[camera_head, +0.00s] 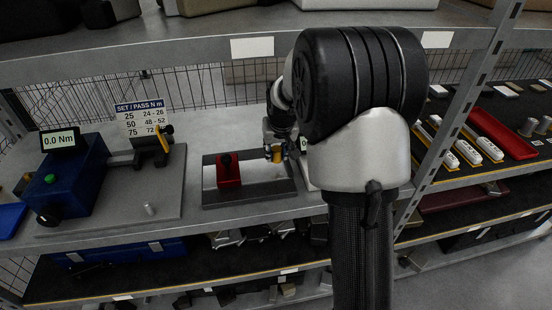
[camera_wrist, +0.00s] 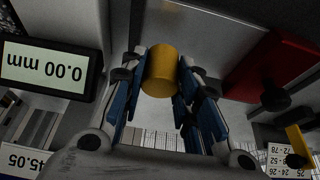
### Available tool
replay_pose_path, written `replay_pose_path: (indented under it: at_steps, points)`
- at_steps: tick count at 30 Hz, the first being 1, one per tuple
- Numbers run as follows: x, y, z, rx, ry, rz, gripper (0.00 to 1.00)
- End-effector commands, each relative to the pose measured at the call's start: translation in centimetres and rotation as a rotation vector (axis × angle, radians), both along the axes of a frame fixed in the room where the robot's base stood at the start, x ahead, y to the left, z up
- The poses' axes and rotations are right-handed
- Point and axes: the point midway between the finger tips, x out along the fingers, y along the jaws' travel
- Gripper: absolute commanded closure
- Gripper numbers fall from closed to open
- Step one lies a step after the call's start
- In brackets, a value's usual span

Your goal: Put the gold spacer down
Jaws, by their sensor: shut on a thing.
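The gold spacer (camera_wrist: 160,72) is a short yellow cylinder in the wrist view. My gripper (camera_wrist: 157,62) is shut on it, with blue-sided fingers on its left and right. In the head view my gripper (camera_head: 276,143) points down, with the spacer (camera_head: 277,154) small between its fingertips. The spacer is over the right part of a grey plate (camera_head: 250,193) that carries a red block (camera_head: 228,171). I cannot tell whether the spacer touches the surface below it.
A display reading 0.00 mm (camera_wrist: 48,68) is close beside my gripper. A blue torque tester (camera_head: 77,172) reading 0.0 Nm stands left on the bench. The upper shelf (camera_head: 200,46) runs above. A red tray (camera_head: 500,134) and white items lie on the right rack.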

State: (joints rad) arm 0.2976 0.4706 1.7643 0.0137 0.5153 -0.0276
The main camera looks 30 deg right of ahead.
Motion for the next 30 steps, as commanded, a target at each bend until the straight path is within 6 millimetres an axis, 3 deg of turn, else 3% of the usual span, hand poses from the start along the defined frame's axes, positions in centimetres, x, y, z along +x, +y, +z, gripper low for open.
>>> replay_pose_path:
  at_steps: [2,9,21,22,30]
  points:
    - [0.7,-0.2,0.0,-0.001,-0.003,0.000,1.00]
    - [0.6,-0.2,-3.6,0.000,-0.001,0.000,1.00]
    - [0.6,-0.2,-3.9,-0.001,-0.003,0.001,1.00]
    - [0.6,-0.2,-3.8,-0.001,-0.002,0.001,0.69]
    - [0.6,-0.2,-3.8,-0.001,-0.002,0.000,0.51]
